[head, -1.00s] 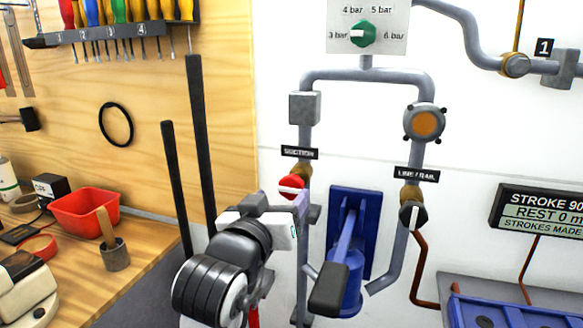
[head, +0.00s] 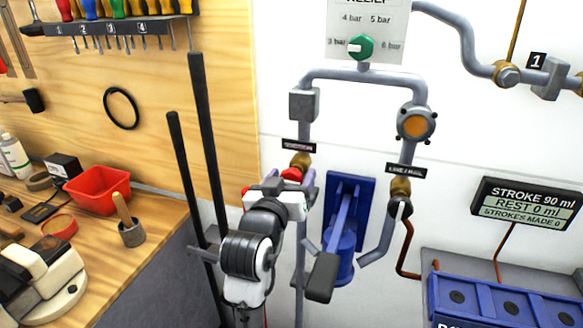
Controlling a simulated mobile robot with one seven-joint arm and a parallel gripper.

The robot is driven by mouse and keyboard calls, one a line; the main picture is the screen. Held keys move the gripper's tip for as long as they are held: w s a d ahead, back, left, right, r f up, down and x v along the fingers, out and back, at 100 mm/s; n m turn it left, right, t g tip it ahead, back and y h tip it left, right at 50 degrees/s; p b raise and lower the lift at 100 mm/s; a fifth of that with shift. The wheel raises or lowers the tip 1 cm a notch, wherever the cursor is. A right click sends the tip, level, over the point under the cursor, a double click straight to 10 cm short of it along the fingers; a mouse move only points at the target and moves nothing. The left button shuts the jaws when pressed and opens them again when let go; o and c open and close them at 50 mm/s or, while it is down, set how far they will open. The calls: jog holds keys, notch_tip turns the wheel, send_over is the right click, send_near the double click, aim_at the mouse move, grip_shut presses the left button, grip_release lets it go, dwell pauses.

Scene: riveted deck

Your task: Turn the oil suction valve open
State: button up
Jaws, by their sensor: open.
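The suction valve has a red knob (head: 291,174) on a brass body (head: 300,160), below the black suction label (head: 299,146) on the left branch of the grey pipework. My gripper (head: 289,183) is open and in front of the knob in the head view. Its fingers and hand cover the lower part of the knob. I cannot tell whether the fingers touch it or stand around it. The white mark on the knob is hidden, so its setting cannot be read.
A blue hand pump (head: 342,235) with a black-ended lever (head: 322,278) stands close to the right. The line/rail valve (head: 400,206) is further right. Two dark upright bars (head: 207,140) stand left of my arm. A wooden bench (head: 95,255) is at far left.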

jog(key=shift+w+d, duration=0.15)
jog(key=shift+w, duration=0.25)
jog(key=shift+c, duration=0.5)
jog(key=c, duration=0.9)
